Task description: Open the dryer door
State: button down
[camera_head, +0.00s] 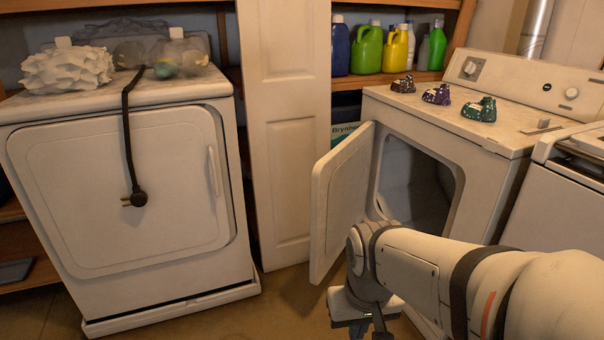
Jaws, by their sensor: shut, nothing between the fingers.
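The white dryer on the right (480,145) has its front door (341,190) swung open to the left. The door stands out from the front, and the dark drum opening (413,185) is exposed. My gripper (370,331) is low at the bottom edge of the picture, in front of the open door's lower right side. It is shut and holds nothing, and its tips are partly cut off by the picture edge. My arm covers the lower part of the dryer front. I cannot tell whether the gripper touches the door.
Another white front-door machine (118,190) stands at left with its door closed, a black plug cord (130,140) hanging over it. A white folding panel (290,130) stands between the machines. Several small shoes lie on the right dryer. A white washer (570,190) is at far right.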

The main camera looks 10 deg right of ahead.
aim_at(340, 179)
jog(key=z, duration=0.1)
jog(key=i, duration=0.9)
jog(key=z, duration=0.05)
